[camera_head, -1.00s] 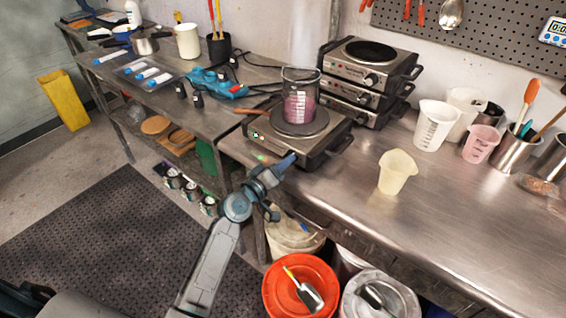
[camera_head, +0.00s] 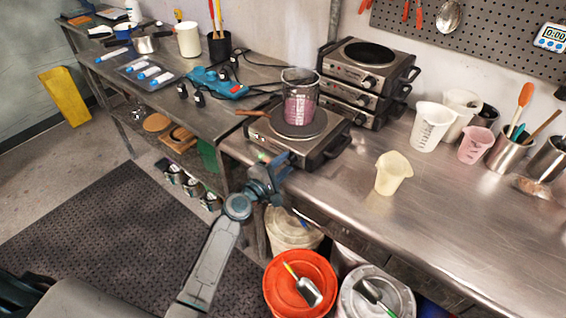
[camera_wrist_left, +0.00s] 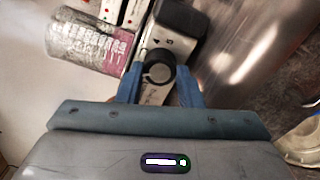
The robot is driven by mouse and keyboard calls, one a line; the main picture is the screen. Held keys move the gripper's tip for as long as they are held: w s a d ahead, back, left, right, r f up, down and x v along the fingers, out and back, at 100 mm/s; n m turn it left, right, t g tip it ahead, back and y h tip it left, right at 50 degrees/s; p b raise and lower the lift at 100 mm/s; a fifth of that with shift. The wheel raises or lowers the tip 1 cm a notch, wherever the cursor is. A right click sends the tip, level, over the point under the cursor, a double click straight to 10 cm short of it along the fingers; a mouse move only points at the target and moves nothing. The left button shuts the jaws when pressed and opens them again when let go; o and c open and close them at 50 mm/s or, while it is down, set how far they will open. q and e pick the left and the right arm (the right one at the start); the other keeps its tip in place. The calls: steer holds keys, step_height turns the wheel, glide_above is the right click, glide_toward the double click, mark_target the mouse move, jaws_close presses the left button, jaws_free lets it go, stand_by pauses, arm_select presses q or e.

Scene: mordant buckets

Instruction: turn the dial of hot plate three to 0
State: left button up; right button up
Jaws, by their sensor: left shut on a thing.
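A low hot plate (camera_head: 318,158) stands at the bench's front edge, with a glass beaker (camera_head: 299,100) of pink liquid on its round plate. My left gripper (camera_head: 285,160) is at its front panel and hides the dial in the head view. In the left wrist view the black dial (camera_wrist_left: 158,68) with a silver face sits between the two blue fingers (camera_wrist_left: 158,88), which are shut on it. Small figures show on the panel beyond the dial. The dial's setting is not clear to me. My right gripper is not in view.
More hot plates (camera_head: 366,68) are stacked behind. A yellowish cup (camera_head: 392,173) and a clear measuring jug (camera_head: 431,127) stand to the right. A wooden handle (camera_head: 254,113) sticks out left of the beaker. Below the edge are an orange-lidded bucket (camera_head: 298,262) and a white-lidded one (camera_head: 352,296).

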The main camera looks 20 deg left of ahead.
arm_select(q)
steer(key=n+p, duration=0.2)
steer(key=n, duration=0.4)
steer(key=shift+p, duration=0.3)
steer(key=n+p, duration=0.2)
steer(key=n, duration=0.4)
stand_by(0.3)
steer(key=o, duration=1)
steer(key=shift+b+v, duration=1.05)
steer(key=shift+v, duration=4.35)
